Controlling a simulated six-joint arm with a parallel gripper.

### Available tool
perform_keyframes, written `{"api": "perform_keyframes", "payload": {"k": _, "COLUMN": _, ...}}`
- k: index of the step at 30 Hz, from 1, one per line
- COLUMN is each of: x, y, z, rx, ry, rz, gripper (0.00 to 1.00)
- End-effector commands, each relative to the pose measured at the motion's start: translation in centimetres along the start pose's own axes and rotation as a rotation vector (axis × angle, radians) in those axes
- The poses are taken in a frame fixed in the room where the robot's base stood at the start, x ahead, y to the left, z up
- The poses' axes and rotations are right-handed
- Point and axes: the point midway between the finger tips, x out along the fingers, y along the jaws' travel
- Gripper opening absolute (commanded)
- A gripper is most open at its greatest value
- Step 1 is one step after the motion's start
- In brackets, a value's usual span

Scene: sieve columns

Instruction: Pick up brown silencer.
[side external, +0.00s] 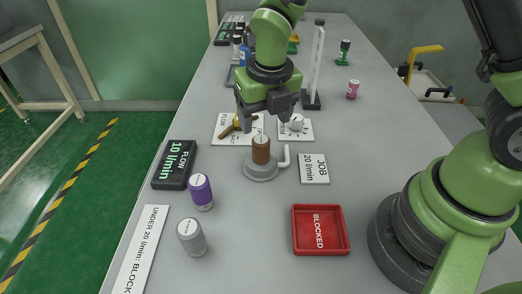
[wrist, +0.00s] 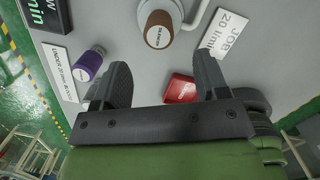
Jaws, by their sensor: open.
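The brown silencer (side external: 261,150) is a brown cylinder standing upright on a round grey fixture (side external: 261,173) with a bent pipe at its right. In the wrist view the brown silencer (wrist: 159,31) is at the top centre, with a white labelled top. My gripper (side external: 268,108) is above and behind it in the side view, apart from it. In the wrist view my gripper (wrist: 163,82) has its two dark fingers spread wide, with nothing between them.
A purple cylinder (side external: 201,191) and a grey cylinder (side external: 192,236) stand at front left, near a black flow display (side external: 174,164). A red BLOCKED tray (side external: 320,251) lies at front right, a JOB card (side external: 313,169) beside the fixture. A tall clear column (side external: 316,68) stands behind.

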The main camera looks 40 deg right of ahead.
Motion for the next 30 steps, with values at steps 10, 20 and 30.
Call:
{"api": "perform_keyframes", "payload": {"k": 10, "x": 4.2, "y": 0.0, "z": -0.1, "rx": -0.005, "ry": 0.003, "rz": -0.001, "gripper": 0.67}}
{"api": "perform_keyframes", "payload": {"k": 20, "x": 8.4, "y": 0.1, "z": 0.1, "rx": -0.004, "ry": 0.004, "rz": -0.002, "gripper": 0.67}}
{"api": "perform_keyframes", "payload": {"k": 30, "x": 9.4, "y": 0.2, "z": 0.1, "rx": -0.003, "ry": 0.001, "rz": 0.002, "gripper": 0.67}}
